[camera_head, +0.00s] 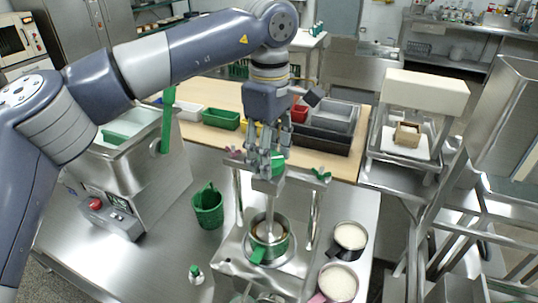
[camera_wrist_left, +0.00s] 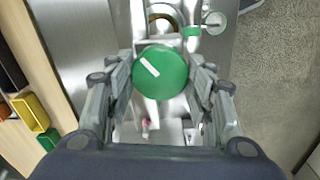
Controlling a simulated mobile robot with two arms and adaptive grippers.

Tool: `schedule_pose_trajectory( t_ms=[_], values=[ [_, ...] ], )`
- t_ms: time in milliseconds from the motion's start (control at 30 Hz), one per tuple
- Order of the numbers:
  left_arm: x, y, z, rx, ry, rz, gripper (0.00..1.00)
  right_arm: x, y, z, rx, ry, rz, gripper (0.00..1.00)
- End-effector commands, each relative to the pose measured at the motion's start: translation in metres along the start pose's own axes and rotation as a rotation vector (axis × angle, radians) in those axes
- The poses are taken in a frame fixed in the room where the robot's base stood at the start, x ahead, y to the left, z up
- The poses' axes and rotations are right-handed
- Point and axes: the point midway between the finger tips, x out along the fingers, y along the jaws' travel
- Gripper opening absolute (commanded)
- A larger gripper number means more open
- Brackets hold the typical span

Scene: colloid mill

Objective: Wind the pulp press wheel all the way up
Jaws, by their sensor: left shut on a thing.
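The pulp press wheel is a round green knob (camera_head: 278,164) at the top of the press, partly hidden by my fingers in the head view. In the left wrist view the wheel (camera_wrist_left: 160,72) shows its full face with a white stripe slanting across it. My left gripper (camera_head: 267,168) comes down from above and is shut on the wheel, with fingers on both sides of its rim. The press frame (camera_head: 240,208) stands on the steel table, its spindle (camera_head: 269,215) running down into a green-rimmed pot (camera_head: 286,245). My right gripper is not in view.
A green basket (camera_head: 208,208) and a steel machine with a red button (camera_head: 95,204) stand to the left. Two pans of white contents (camera_head: 350,236) stand right of the press. Behind lie coloured bins (camera_head: 221,118) and a dark crate (camera_head: 322,138) on a wooden top.

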Motion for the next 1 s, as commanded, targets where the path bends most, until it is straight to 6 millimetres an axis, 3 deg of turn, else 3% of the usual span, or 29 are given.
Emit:
schedule_pose_trajectory(
  t_ms=[1000],
  values=[
    [0.0, 0.001, 0.001, -0.966, -0.002, 0.004, 0.25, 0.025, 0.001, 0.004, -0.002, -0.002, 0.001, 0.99]
  ],
)
